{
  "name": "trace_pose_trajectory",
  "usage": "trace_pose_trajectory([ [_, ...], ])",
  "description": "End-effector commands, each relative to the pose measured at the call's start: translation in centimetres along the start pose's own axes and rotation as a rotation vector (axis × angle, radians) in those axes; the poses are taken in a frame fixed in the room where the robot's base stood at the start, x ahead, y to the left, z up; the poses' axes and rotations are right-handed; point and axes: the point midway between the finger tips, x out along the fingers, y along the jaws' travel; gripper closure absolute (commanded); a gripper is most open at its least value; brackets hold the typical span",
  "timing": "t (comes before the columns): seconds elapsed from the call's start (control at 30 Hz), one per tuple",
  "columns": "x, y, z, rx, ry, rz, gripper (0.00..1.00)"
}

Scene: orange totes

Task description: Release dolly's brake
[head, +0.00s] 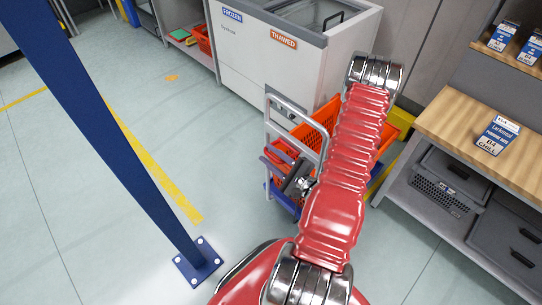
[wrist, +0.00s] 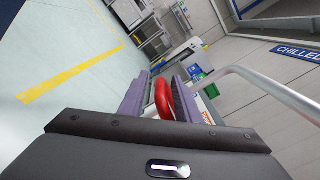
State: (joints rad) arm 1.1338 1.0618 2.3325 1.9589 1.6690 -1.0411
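The dolly stands in front of the freezer with an orange tote (head: 316,122) and a bent metal push handle (head: 296,106); the handle also shows in the wrist view (wrist: 268,88). A red loop-shaped part (head: 281,151), apparently the brake lever, is beside the handle. My gripper (head: 268,172) is at the dolly's left side, its purple fingers apart. In the wrist view the red loop (wrist: 163,99) shows between the fingers of my gripper (wrist: 160,82). I cannot tell whether either finger touches it. My red arm hides part of the dolly and tote.
A freezer (head: 290,60) stands behind the dolly. A wooden-topped bench (head: 455,115) with grey bins is on the right. A blue post (head: 130,140) is bolted to the floor at left. The floor around the yellow line (head: 150,165) is clear.

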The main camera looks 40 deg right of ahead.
Motion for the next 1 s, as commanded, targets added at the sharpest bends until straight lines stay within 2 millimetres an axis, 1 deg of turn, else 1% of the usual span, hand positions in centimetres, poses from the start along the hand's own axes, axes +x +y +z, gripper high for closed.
trace_pose_trajectory([
  [0.07, -0.01, 0.00, 0.00, 0.000, 0.000, 0.000, 0.70],
  [0.5, -0.05, 0.24, 0.00, 0.004, 0.002, 0.005, 1.00],
  [1.0, -0.24, 0.20, -0.21, 0.019, 0.009, 0.003, 1.00],
])
